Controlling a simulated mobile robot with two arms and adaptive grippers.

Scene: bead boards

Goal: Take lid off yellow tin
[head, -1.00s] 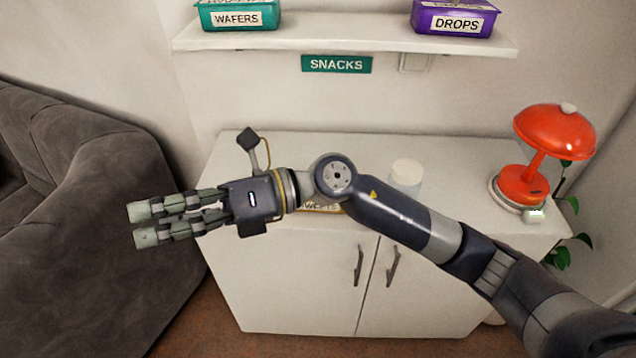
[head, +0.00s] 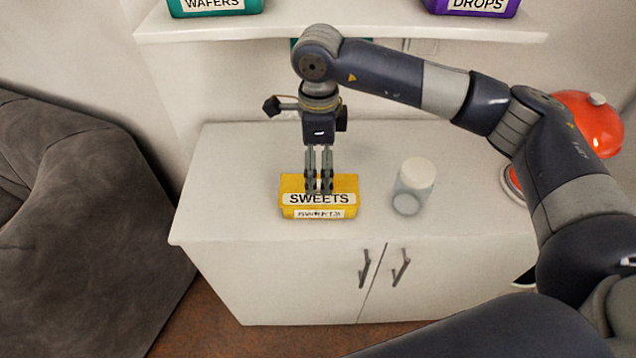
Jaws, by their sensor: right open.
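The yellow tin (head: 290,206), labelled SWEETS, stands on top of the white cabinet. Its lid (head: 346,183) appears to be on it; the fingers hide part of the lid's top. My right gripper (head: 319,190) points straight down over the tin, its fingers open. The fingertips overlap the lid in the picture, and I cannot tell whether they touch it. My left gripper is not in view.
A white-capped jar (head: 415,177) stands right of the tin. A red lamp (head: 590,118) is partly behind my right arm. A teal WAFERS tin (head: 214,6) and a purple DROPS tin (head: 475,5) sit on the shelf (head: 180,30). The cabinet top (head: 235,160) is clear left of the tin.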

